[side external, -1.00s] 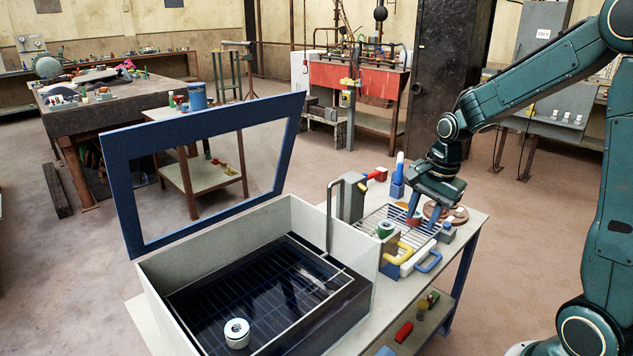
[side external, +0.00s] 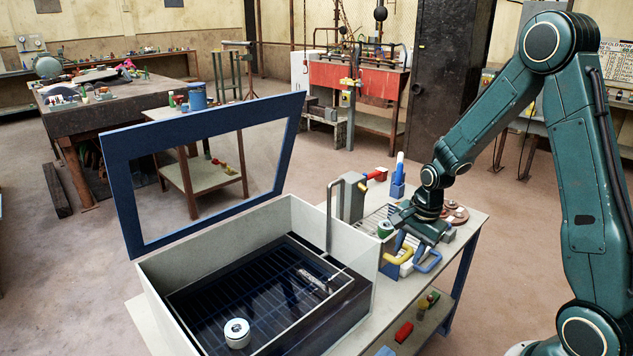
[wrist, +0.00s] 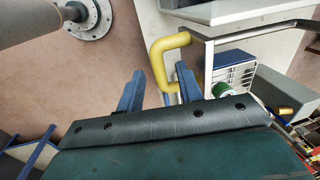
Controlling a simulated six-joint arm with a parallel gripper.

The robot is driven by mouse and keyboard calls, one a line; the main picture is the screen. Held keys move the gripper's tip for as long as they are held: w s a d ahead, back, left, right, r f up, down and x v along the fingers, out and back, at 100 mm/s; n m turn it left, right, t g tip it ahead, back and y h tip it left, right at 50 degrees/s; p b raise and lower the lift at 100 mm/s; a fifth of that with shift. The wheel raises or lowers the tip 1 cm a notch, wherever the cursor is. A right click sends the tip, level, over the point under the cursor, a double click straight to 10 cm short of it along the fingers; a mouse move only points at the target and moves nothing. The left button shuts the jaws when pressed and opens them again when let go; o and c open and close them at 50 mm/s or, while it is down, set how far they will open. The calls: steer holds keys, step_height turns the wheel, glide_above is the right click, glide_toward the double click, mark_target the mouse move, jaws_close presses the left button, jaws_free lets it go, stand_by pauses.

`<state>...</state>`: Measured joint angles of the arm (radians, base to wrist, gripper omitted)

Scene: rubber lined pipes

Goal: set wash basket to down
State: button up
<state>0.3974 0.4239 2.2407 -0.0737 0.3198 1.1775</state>
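The wash basket (side external: 215,295), a dark wire grid with a pale rim, sits inside the open white tank (side external: 160,292) in the side view. A white ring-shaped part (side external: 237,333) is at its near end. Whether the basket is raised or lowered is hard to tell. A yellow U-shaped handle (side external: 399,256) is on the bench right of the tank, and it also shows in the wrist view (wrist: 157,50). My gripper (side external: 404,244) is just above and beside that handle.
The tank's blue-framed lid (side external: 122,190) stands open. A bent pipe (side external: 330,215) rises beside the tank. The floor to the right is clear.

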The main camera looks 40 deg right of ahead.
steer(key=shift+f, duration=0.15)
jaws_close()
steer(key=shift+f, duration=0.1)
step_height(320, 180, down, 8)
steer(key=shift+f, duration=0.2)
stand_by(0.5)
jaws_free()
